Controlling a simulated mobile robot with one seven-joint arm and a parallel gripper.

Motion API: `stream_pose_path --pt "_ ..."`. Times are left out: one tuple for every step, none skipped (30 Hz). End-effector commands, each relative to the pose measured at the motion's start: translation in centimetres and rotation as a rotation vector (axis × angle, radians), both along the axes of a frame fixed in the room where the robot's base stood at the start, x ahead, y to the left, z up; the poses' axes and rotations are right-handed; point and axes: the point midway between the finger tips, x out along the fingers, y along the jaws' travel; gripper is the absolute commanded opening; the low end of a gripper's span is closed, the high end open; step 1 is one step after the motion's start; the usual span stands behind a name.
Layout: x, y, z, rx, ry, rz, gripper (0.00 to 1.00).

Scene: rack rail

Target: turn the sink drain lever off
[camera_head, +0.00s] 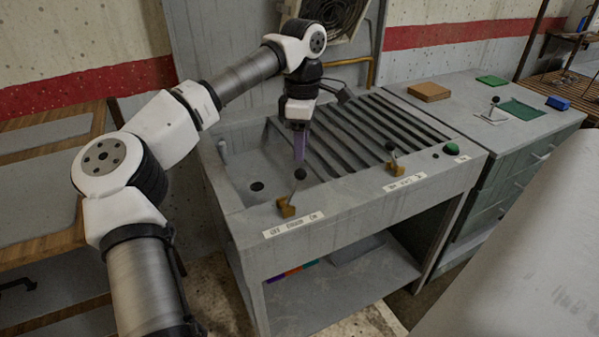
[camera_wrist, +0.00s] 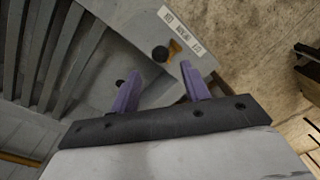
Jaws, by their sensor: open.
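A lever with a black knob (camera_head: 300,174) and a brass-coloured base (camera_head: 285,208) stands on the front rim of the sink unit, before the basin. A white label (camera_head: 293,225) lies below it; its small print is hard to read. The lever leans up and slightly right. My gripper (camera_head: 299,158) points down over the basin, just behind and above the knob. In the wrist view the purple fingers (camera_wrist: 160,72) are apart with nothing held, and the knob (camera_wrist: 160,53) shows just beyond the tips. I cannot tell whether anything touches.
A second lever (camera_head: 391,162) stands further right, before a ribbed drainboard (camera_head: 345,130). A green button (camera_head: 452,149) is near the right corner. The basin's drain hole (camera_head: 257,186) is left of my gripper. A grey cabinet (camera_head: 500,130) adjoins on the right.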

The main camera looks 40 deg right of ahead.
Motion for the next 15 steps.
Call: stream_pose_path --pt "-0.1 0.1 -1.0 0.001 0.004 -0.003 0.46" --pt "-0.1 0.1 -1.7 0.002 0.004 -0.002 0.46" --pt "-0.2 0.1 -2.6 0.000 0.004 -0.002 0.46" --pt "-0.2 0.2 -3.1 0.000 0.004 -0.001 0.46" --pt "-0.2 0.2 -3.7 0.000 0.004 -0.001 0.46" --pt "-0.3 0.2 -4.5 -0.001 0.004 -0.001 0.46" --pt "-0.3 0.2 -5.0 -0.001 0.004 -0.002 0.46" --pt "-0.3 0.3 -5.5 -0.001 0.004 -0.002 0.46" --pt "-0.4 0.3 -6.1 -0.001 0.004 -0.002 0.46" --pt "-0.4 0.3 -6.5 -0.002 0.004 -0.002 0.46" --pt "-0.3 0.3 -6.9 -0.002 0.004 -0.001 0.46" --pt "-0.4 0.3 -7.3 -0.001 0.003 -0.001 0.46" --pt "-0.4 0.3 -7.6 -0.001 0.003 -0.001 0.46" --pt "-0.4 0.3 -7.8 -0.001 0.003 -0.001 0.46" --pt "-0.4 0.3 -8.0 -0.002 0.002 -0.001 0.46"
